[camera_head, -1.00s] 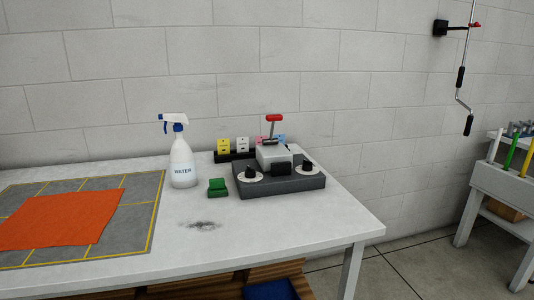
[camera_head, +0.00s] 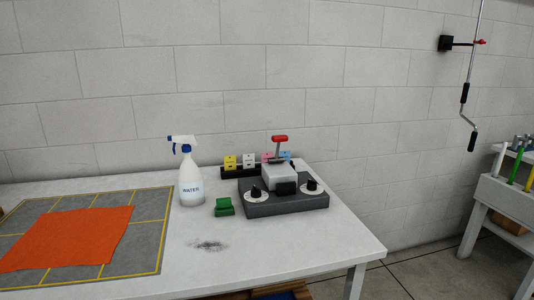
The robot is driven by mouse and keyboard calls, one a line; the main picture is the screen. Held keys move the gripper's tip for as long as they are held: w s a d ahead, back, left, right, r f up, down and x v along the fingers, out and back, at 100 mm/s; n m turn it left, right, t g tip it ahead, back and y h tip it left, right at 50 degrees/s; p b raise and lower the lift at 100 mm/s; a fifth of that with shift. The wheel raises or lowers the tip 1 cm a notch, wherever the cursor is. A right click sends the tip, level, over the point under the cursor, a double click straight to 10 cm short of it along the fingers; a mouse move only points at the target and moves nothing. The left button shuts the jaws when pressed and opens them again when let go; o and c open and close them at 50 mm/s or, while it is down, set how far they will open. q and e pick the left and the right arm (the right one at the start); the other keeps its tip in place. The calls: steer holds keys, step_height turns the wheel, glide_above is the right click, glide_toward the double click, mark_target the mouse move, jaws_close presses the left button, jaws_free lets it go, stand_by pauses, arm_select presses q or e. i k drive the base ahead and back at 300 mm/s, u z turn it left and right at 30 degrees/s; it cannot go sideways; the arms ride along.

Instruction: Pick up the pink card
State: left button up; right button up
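The pink card (camera_head: 267,157) stands in a black card holder (camera_head: 229,174) at the back of the white table, near the wall. It is mostly hidden behind the grey control box with the red-topped lever. A yellow card (camera_head: 230,162) and a white card (camera_head: 249,160) stand to its left, and a blue card (camera_head: 286,155) to its right. Neither of my grippers is in view.
The control box (camera_head: 290,203) with two black knobs stands in front of the holder. The table's front right (camera_head: 320,240) is clear.

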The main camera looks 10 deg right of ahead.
mark_target(265, 156)
steer(key=k, duration=1)
steer(key=z, duration=1.3)
steer(key=i, duration=4.8)
steer(key=u, duration=1.85)
steer(key=i, duration=0.45)
steer(key=u, duration=2.25)
steer(key=i, duration=0.15)
steer(key=u, duration=0.3)
